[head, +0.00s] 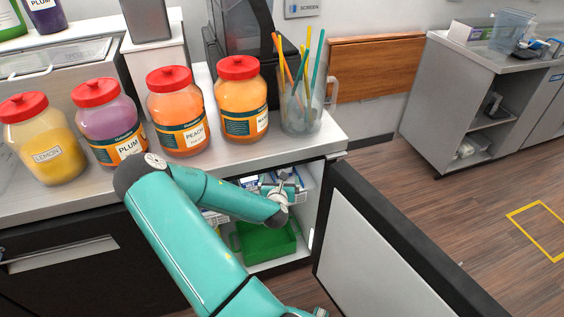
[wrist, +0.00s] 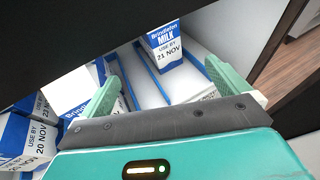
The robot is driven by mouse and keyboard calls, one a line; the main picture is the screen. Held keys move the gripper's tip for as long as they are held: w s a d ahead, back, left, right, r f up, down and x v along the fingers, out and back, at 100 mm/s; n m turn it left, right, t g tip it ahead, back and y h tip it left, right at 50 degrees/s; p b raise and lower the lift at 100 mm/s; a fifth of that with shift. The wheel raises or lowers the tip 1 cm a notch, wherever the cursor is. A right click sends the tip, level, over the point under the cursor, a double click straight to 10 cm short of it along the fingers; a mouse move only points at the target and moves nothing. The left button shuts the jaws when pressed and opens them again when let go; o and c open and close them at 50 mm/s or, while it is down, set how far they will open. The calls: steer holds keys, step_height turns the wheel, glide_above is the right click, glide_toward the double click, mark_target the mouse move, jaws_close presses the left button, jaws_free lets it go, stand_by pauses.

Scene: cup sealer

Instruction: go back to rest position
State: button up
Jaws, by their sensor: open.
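My teal arm reaches down to the open cabinet under the counter in the head view, with its wrist end at the cabinet's mouth. In the wrist view my gripper (wrist: 166,76) is open, with its two teal fingers spread wide and nothing between them. A milk carton (wrist: 163,50) marked 21 Nov stands beyond the fingertips on a white surface with blue strips. More cartons (wrist: 40,135) marked 20 Nov stand at the left. In the head view the fingers are hard to make out against the cabinet's contents.
The cabinet door (head: 385,255) stands open to the right of my arm. A green bin (head: 265,241) sits low in the cabinet. Several red-lidded jars (head: 181,112) and a pitcher of straws (head: 301,108) line the counter (head: 320,143). Open floor (head: 470,215) lies right.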

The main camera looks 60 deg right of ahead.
steer(key=v, duration=1)
